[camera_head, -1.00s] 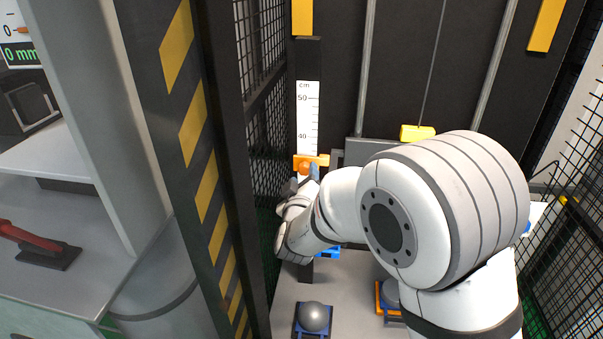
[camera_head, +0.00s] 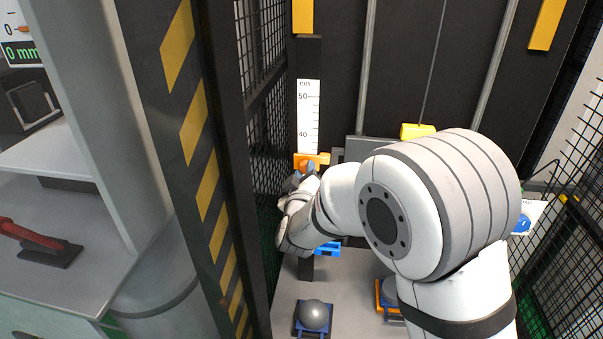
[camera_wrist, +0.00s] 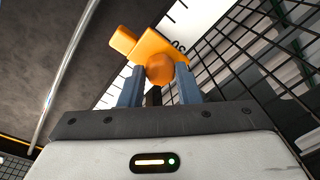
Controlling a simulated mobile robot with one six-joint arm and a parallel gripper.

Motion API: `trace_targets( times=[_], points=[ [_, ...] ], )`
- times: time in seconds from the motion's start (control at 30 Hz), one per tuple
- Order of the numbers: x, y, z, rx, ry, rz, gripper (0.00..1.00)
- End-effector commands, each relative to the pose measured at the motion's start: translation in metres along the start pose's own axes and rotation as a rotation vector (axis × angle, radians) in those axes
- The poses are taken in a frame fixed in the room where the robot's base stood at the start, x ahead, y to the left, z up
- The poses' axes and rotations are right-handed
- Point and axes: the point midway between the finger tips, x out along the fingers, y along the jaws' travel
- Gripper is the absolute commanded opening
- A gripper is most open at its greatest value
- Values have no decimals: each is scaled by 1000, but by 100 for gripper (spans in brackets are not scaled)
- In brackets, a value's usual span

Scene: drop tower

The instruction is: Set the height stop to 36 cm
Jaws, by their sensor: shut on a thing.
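The height stop is an orange block with a round orange knob (camera_wrist: 160,68); it also shows in the head view (camera_head: 312,160), in front of the lower part of the white cm scale (camera_head: 308,118). The scale shows 50 and 40, and the stop sits a little below the 40 mark. The exact reading cannot be told, since the stop covers the lower marks. My gripper (camera_wrist: 158,82) is shut on the knob, one blue-grey finger on each side of it. In the head view the fingers are small and partly hidden by my wrist.
A black mesh guard (camera_head: 266,130) stands close left of my gripper. A grey ball (camera_head: 314,315) rests on a blue holder at the tower's base. A yellow block (camera_head: 417,131) hangs right of the scale. A striped post (camera_head: 200,150) stands at left.

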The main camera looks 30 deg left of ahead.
Motion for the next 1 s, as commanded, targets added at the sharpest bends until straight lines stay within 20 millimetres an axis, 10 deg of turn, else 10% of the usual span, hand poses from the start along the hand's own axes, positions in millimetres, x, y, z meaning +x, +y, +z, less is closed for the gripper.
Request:
trace_targets(
  times=[0.93, 0.97, 1.0],
  points=[
    [0, 43, -43, 0, 1, 0, 0],
    [0, 43, -43, 0, 1, 0, 32],
    [0, 43, -43, 0, 1, 0, 35]
  ],
)
